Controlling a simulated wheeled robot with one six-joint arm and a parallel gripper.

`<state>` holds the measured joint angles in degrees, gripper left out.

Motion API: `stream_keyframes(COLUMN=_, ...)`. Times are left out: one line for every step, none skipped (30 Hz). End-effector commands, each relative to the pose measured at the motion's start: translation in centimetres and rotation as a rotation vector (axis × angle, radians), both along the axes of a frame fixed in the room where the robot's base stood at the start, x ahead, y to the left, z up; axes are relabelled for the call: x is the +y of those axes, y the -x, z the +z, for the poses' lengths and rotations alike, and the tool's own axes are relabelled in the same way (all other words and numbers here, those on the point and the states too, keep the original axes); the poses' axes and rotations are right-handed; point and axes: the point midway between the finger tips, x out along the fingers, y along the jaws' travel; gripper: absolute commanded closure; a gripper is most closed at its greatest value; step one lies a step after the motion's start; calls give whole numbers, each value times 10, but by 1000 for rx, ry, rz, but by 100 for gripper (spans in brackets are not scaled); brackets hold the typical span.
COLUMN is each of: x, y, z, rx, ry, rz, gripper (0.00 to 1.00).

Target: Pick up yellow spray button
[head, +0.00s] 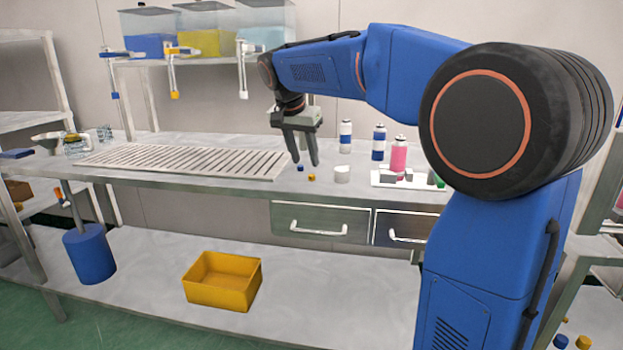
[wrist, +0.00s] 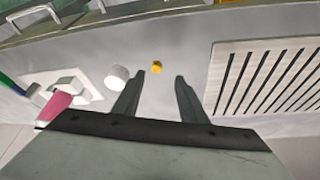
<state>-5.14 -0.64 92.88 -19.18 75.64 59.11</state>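The yellow spray button (head: 311,177) is a small cap standing on the grey tabletop near its front edge. In the wrist view the yellow spray button (wrist: 156,67) shows just beyond the fingertips, between their lines and closer to the left finger. My gripper (head: 305,162) points down above the table, behind the button in the head view. In the wrist view my gripper (wrist: 160,75) has its two fingers spread apart with nothing between them. The exact height of the fingertips above the table is hard to tell.
A white cup (head: 342,174) stands to the right, with a white tray (head: 382,181) and pink bottle (head: 399,155) beyond. A slotted grate (head: 185,162) lies left. A yellow bin (head: 223,281) sits on the lower shelf.

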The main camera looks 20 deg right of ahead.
Motion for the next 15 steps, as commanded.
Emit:
stream_keyframes(x=-1, y=0, z=-2, rx=0, ry=0, rz=0, gripper=62)
stream_keyframes(x=-1, y=-1, z=-3, rx=0, ry=0, rz=0, gripper=62)
stream_keyframes(x=-3, y=-1, z=-5, rx=0, ry=0, rz=0, gripper=62)
stream_keyframes(x=-4, y=-1, z=-8, rx=1, ry=1, rz=0, gripper=62)
stream_keyframes(x=-5, y=-1, z=-10, rx=1, ry=0, rz=0, gripper=62)
stream_keyframes(x=-8, y=-1, z=-15, rx=2, ry=0, rz=-1, gripper=62)
stream_keyframes(x=-10, y=-2, z=-19, rx=1, ry=0, rz=0, gripper=62)
stream_keyframes(x=-12, y=-2, z=-23, rx=2, ry=0, rz=-1, gripper=62)
stream_keyframes(x=-15, y=-2, z=-28, rx=2, ry=0, rz=-1, gripper=62)
stream_keyframes(x=-17, y=-3, z=-32, rx=2, ry=0, rz=-2, gripper=62)
stream_keyframes(x=-17, y=-4, z=-36, rx=2, ry=0, rz=-1, gripper=62)
stream_keyframes(x=-18, y=-5, z=-40, rx=2, ry=0, rz=-1, gripper=62)
stream_keyframes(x=-19, y=-6, z=-42, rx=1, ry=0, rz=0, gripper=62)
stream_keyframes(x=-20, y=-6, z=-45, rx=1, ry=-1, rz=0, gripper=62)
stream_keyframes(x=-20, y=-7, z=-47, rx=0, ry=0, rz=0, gripper=62)
